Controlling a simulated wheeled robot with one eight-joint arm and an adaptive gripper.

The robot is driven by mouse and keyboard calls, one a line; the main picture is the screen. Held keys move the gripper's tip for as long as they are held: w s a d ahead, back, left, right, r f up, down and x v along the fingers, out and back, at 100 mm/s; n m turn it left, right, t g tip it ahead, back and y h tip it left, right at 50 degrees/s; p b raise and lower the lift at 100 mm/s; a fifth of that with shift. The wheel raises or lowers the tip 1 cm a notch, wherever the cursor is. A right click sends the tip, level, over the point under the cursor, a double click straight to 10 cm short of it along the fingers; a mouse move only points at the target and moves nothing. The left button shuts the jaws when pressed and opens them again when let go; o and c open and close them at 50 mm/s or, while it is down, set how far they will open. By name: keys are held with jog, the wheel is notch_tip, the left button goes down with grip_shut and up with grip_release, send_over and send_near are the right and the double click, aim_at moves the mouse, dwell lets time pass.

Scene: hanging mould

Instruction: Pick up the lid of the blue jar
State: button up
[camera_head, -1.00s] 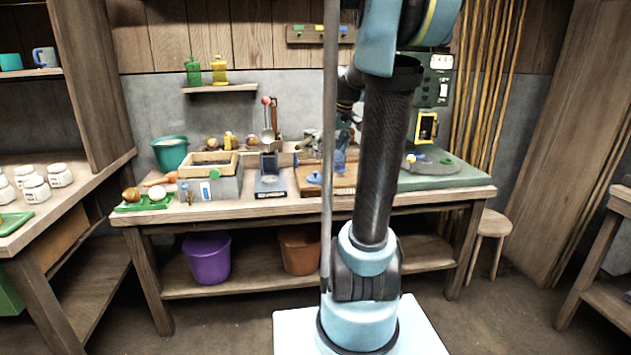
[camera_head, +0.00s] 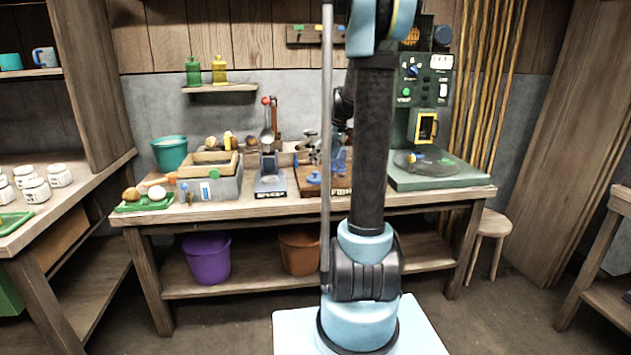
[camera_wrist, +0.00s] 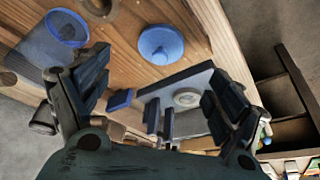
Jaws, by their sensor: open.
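The blue lid (camera_wrist: 160,45), round with a small knob on top, lies on the wooden surface in the wrist view. It also shows in the head view (camera_head: 313,178), on the board at the middle of the bench. The translucent blue jar (camera_wrist: 52,40) stands to the left of the lid in the wrist view, apart from it; its mouth appears uncovered. In the head view, the jar (camera_head: 339,160) is partly hidden by my arm. My gripper (camera_wrist: 158,92) is open and empty, its fingers spread to either side below the lid in the picture, not touching it.
A grey stand (camera_head: 270,184) with an upright post is left of the board. A grey box (camera_head: 213,188) and green tray (camera_head: 146,204) stand farther left. A green machine (camera_head: 440,178) fills the right end of the bench.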

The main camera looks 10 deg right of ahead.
aim_at(317, 172)
jog(key=shift+x, duration=4.6)
jog(key=c, duration=0.9)
